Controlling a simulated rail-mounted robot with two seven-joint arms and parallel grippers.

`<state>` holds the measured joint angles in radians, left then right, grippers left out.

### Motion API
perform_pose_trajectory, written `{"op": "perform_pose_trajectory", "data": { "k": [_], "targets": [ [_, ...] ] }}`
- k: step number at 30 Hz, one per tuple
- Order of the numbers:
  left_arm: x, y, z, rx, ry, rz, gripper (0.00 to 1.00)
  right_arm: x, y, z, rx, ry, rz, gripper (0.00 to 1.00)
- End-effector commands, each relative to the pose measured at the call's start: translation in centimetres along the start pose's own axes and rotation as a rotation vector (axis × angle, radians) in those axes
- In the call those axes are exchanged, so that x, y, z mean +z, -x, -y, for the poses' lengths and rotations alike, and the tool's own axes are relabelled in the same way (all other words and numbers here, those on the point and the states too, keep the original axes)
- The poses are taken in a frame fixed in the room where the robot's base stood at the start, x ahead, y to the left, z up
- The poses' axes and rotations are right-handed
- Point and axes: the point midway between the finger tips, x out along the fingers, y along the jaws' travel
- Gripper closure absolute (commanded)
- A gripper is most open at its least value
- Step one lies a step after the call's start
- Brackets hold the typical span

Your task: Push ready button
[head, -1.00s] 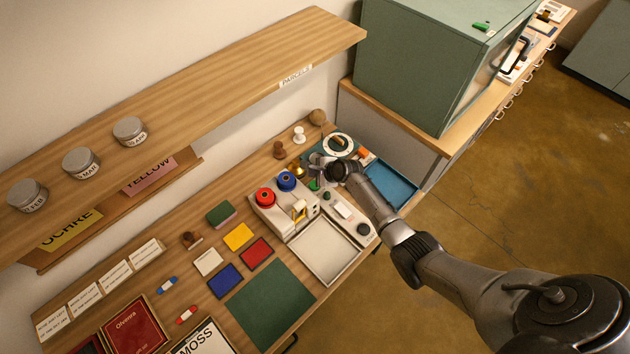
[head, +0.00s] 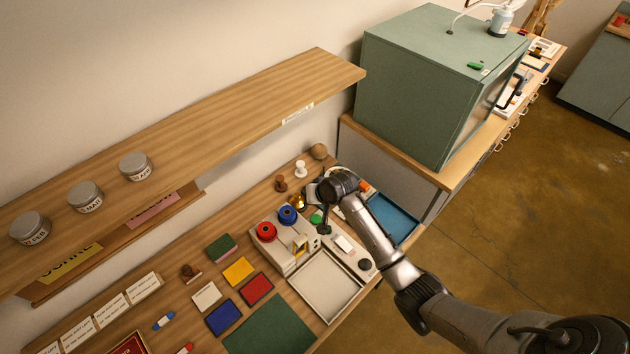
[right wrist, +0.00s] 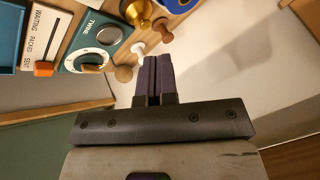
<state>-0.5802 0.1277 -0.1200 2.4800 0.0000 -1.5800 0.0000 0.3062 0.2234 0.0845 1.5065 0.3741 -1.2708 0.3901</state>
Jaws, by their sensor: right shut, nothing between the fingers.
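A small green button-like disc (head: 316,217) shows on the workbench beside the red and blue spools; I cannot read a label on it, so I cannot tell if it is the ready button. My right gripper (head: 311,194) is over the bench just behind the green disc, apart from it in the picture. In the right wrist view its dark fingers (right wrist: 152,65) are shut together with nothing between them. The green disc cannot be made out in the wrist view. My left gripper is not in view.
The red spool (head: 266,231) and blue spool (head: 288,214) stand close by. The wrist view shows a twine dial (right wrist: 91,59), an orange slider (right wrist: 43,69), a white knob (right wrist: 138,48) and a brass piece (right wrist: 137,12). A green cabinet (head: 420,85) rises behind the arm.

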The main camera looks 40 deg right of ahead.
Motion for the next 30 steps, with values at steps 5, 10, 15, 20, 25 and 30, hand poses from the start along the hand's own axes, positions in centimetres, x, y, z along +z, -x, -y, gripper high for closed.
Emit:
{"op": "perform_pose_trajectory", "data": {
  "k": [5, 10, 15, 20, 25, 30],
  "targets": [
    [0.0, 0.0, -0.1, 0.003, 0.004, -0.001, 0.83, 3.4, 7.0, 3.0, 0.095, 0.421, -0.067, 1.00],
    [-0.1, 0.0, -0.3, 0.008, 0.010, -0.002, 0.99, 11.3, 13.0, 3.8, 0.147, 0.638, -0.086, 1.00],
    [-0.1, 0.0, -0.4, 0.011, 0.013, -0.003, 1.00, 20.3, 16.6, 2.3, 0.145, 0.696, -0.012, 1.00],
    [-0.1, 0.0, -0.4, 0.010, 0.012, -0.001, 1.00, 26.6, 18.0, 0.3, 0.140, 0.693, 0.097, 1.00],
    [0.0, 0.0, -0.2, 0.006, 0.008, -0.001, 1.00, 30.9, 18.6, -1.5, 0.144, 0.683, 0.194, 1.00],
    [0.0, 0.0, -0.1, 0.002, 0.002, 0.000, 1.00, 32.8, 18.9, -2.4, 0.148, 0.676, 0.242, 1.00]
  ]
}}
